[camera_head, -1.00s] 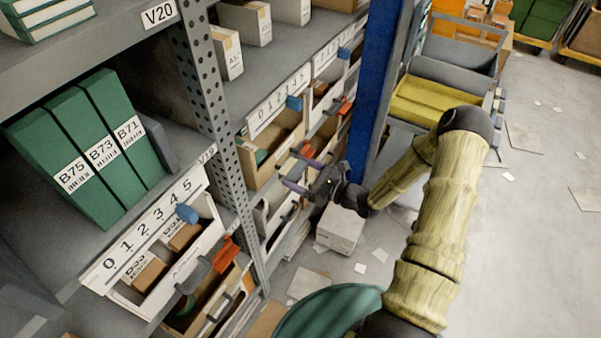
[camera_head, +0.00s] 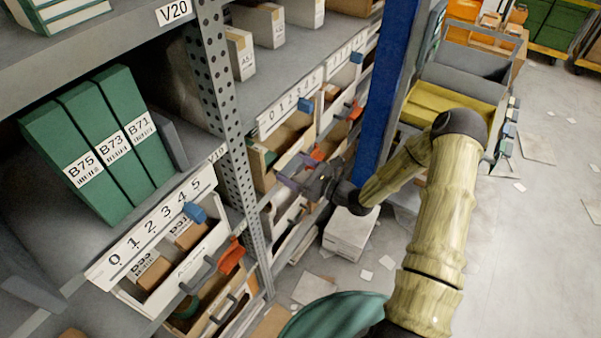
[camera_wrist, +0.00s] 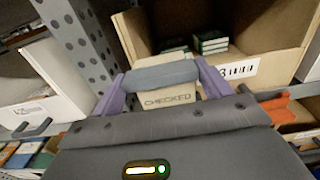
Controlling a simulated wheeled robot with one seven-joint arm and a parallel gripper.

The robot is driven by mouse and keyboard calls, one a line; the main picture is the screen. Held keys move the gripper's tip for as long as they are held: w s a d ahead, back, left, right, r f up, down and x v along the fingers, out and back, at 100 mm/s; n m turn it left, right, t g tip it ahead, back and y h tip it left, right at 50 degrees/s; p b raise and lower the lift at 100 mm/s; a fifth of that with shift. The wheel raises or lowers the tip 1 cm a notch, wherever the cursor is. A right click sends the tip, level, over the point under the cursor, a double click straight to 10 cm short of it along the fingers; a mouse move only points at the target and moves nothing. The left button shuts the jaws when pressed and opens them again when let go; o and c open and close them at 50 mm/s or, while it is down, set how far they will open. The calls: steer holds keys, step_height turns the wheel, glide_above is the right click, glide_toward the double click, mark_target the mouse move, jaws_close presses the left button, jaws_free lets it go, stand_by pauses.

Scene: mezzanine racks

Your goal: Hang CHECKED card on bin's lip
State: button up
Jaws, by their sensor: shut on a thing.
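The tan card (camera_wrist: 168,98) reads CHECKED and sits between my gripper's purple fingers in the wrist view. Just beyond is an open cardboard bin (camera_wrist: 225,66) with a barcode label and small dark green boxes inside. The card overlaps the bin's front in this view; I cannot tell whether it touches the lip. In the head view my gripper (camera_head: 292,181) is at the bin fronts right of the perforated post, and the card is too small to make out.
A perforated post (camera_head: 229,130) stands left of my gripper and a blue upright (camera_head: 387,100) to its right. A white box (camera_head: 348,232) stands on the floor below.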

mark_target(283, 163)
steer(key=shift+b+x, duration=0.45)
steer(key=shift+x, duration=1.5)
steer(key=shift+w+a+f, duration=0.1)
steer(key=shift+a+f, duration=0.05)
steer(key=shift+f+b, duration=0.95)
steer(key=shift+f, duration=0.6)
steer(key=o, duration=1)
steer(key=b+v, duration=0.2)
steer(key=v, duration=1.5)
steer(key=shift+b, duration=0.35)
